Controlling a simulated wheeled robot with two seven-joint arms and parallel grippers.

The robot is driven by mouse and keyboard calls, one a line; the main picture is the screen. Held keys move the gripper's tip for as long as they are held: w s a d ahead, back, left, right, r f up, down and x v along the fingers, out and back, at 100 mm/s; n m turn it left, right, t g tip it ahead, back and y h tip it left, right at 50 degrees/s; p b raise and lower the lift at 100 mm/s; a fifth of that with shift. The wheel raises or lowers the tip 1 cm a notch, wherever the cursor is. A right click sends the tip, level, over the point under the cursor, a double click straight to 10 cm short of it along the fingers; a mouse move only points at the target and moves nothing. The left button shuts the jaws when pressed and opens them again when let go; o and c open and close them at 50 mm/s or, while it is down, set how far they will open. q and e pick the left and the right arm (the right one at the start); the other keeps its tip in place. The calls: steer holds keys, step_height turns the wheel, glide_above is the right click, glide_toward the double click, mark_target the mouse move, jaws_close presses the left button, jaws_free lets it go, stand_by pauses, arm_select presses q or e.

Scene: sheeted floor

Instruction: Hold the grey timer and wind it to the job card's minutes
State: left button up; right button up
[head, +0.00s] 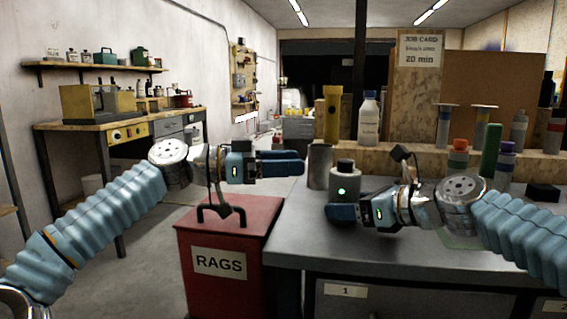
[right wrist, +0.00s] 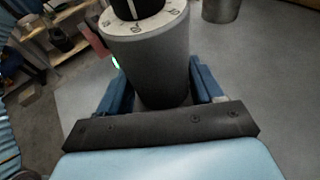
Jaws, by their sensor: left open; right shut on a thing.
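The grey timer (head: 345,181) stands upright near the bench's left edge, with a dark knob on top and a green light on its side. In the right wrist view the timer (right wrist: 152,62) shows a white numbered dial around its black knob; the setting is not readable. My right gripper (head: 346,212) is shut on the timer's body, a finger on each side. My left gripper (head: 292,163) is open and empty, left of the timer, with its fingers pointing right. The job card (head: 420,48) on the back board reads 20 min.
A plain grey cylinder (head: 320,166) stands just left of the timer, close to my left fingertips. Bottles and tools line the wooden ledge (head: 400,151) behind. A red RAGS bin (head: 228,240) stands left of the metal bench (head: 300,240).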

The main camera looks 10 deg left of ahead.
stand_by(0.4)
steer(key=o, duration=1.2)
steer(key=shift+c, duration=0.2)
